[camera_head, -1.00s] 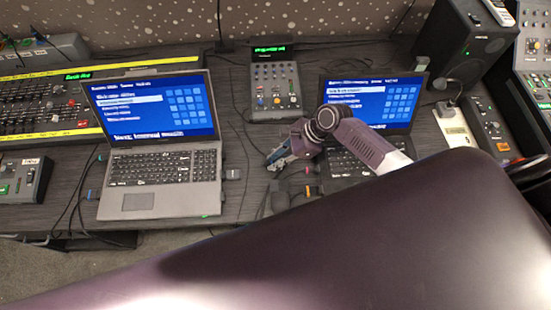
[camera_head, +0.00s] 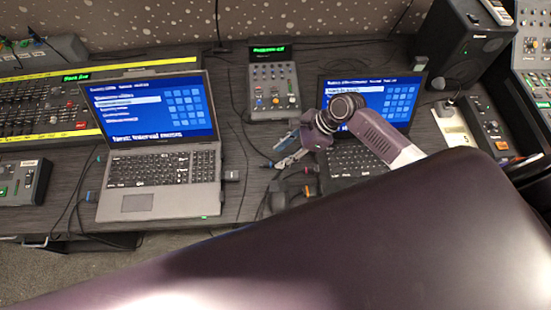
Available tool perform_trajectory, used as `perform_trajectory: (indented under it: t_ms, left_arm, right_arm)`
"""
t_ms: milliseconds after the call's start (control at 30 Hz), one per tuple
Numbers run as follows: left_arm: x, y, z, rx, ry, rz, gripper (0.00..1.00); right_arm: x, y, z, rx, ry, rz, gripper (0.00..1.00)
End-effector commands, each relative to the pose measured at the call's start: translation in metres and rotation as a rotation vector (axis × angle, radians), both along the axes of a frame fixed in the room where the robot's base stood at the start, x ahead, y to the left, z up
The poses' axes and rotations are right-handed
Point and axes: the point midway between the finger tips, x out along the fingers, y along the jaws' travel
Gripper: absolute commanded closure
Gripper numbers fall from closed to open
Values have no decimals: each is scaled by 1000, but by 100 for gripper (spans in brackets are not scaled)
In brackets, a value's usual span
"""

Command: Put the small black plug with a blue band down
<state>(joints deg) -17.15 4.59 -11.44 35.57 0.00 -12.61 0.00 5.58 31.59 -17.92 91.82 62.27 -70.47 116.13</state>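My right gripper (camera_head: 279,154) reaches in from the right over the dark desk between the two laptops. Its two fingers are spread apart and point left. A small dark piece with a touch of blue, which looks like the plug (camera_head: 268,164), is at the lower fingertip, low by the desk. It is too small to tell whether it touches the finger. My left gripper is not in view.
A grey laptop (camera_head: 163,180) stands left and a black laptop (camera_head: 350,160) right, partly behind my arm. A small mixer (camera_head: 274,88) is behind the gripper. Cables and orange-tipped plugs (camera_head: 307,190) lie in front. A speaker (camera_head: 465,45) stands at the back right.

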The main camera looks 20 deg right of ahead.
Motion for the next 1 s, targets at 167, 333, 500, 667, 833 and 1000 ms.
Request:
perform_trajectory:
  t_ms: [167,333,500,667,833,1000]
  left_arm:
    - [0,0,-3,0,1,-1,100]
    - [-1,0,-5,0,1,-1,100]
    - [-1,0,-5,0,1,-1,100]
    - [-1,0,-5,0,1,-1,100]
    - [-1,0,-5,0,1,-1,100]
    - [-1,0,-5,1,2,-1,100]
  right_arm:
    - [-6,-22,31,-4,-2,1,66]
    - [-10,-35,52,-2,0,1,66]
    - [-12,-40,61,-1,1,1,66]
    - [-12,-40,62,-1,1,1,66]
    - [-12,-40,61,-1,1,1,66]
    - [-12,-40,61,0,0,1,66]
